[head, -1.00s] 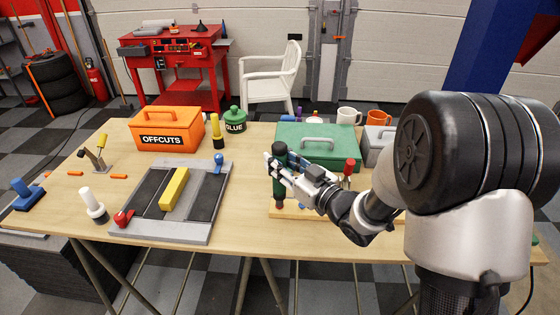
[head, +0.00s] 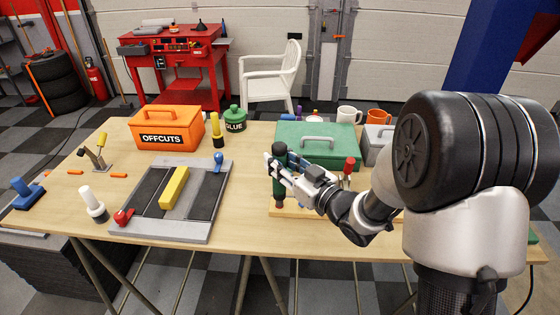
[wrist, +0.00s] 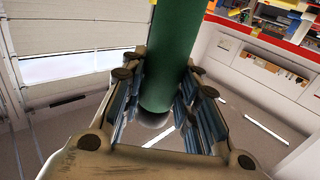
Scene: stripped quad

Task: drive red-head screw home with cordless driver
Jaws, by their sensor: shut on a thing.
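My gripper (head: 279,169) is shut on the dark green cordless driver (head: 279,150), which stands upright between the fingers. In the wrist view the driver's green body (wrist: 170,60) fills the space between the two finger pads. Its dark reddish lower end (head: 280,201) is over the left part of a light wooden board (head: 300,213). I cannot tell whether the tip touches a screw, and the red-head screw under it is not clearly visible. A red-topped upright thing (head: 349,165) stands on the right, behind my gripper.
A green case (head: 315,132) stands close behind my gripper, with a grey box (head: 374,150) to its right. A grey fixture with a yellow bar (head: 174,187) lies left. An orange offcuts box (head: 166,132) and green glue pot (head: 235,121) stand farther back. The table's front middle is clear.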

